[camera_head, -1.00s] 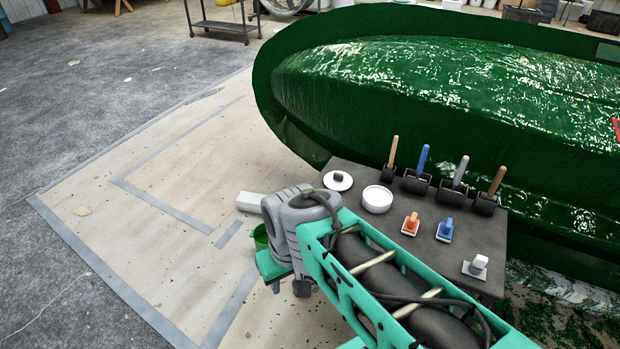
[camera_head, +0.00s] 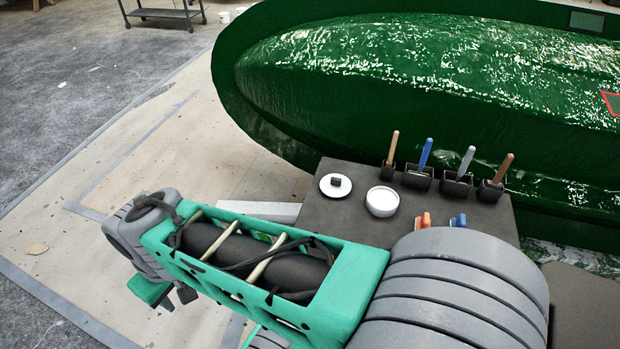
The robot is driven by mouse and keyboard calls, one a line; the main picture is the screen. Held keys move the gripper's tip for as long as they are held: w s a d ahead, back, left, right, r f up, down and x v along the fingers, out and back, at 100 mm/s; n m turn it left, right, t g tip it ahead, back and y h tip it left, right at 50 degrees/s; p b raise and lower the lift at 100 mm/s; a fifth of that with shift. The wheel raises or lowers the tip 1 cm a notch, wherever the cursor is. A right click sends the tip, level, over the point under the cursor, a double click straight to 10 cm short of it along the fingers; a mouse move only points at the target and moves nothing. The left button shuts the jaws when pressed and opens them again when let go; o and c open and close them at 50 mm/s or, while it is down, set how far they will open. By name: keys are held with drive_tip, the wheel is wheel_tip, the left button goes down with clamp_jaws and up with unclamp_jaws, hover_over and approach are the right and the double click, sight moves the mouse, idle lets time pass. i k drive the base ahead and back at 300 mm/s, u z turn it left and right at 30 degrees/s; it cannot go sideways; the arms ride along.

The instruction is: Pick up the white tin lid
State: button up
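The white tin lid (camera_head: 335,187) is a flat white disc with a dark knob on top. It lies at the left end of the dark table (camera_head: 330,223), left of a round white tin (camera_head: 382,201). My arm stretches across the front of the view to the left. The end of the arm is over the floor, left of the table and apart from the lid. My gripper's fingers cannot be made out there, so I cannot tell whether it is open or shut.
Black holders with upright handled tools, including a blue-handled one (camera_head: 425,153), line the table's back edge. Orange (camera_head: 424,220) and blue (camera_head: 458,221) tools are partly hidden behind my arm. The big green hull mould (camera_head: 400,90) stands close behind the table.

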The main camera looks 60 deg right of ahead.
sight(333, 185)
drive_tip(key=z, duration=0.4)
drive_tip(key=i, duration=1.1)
drive_tip(key=z, duration=0.65)
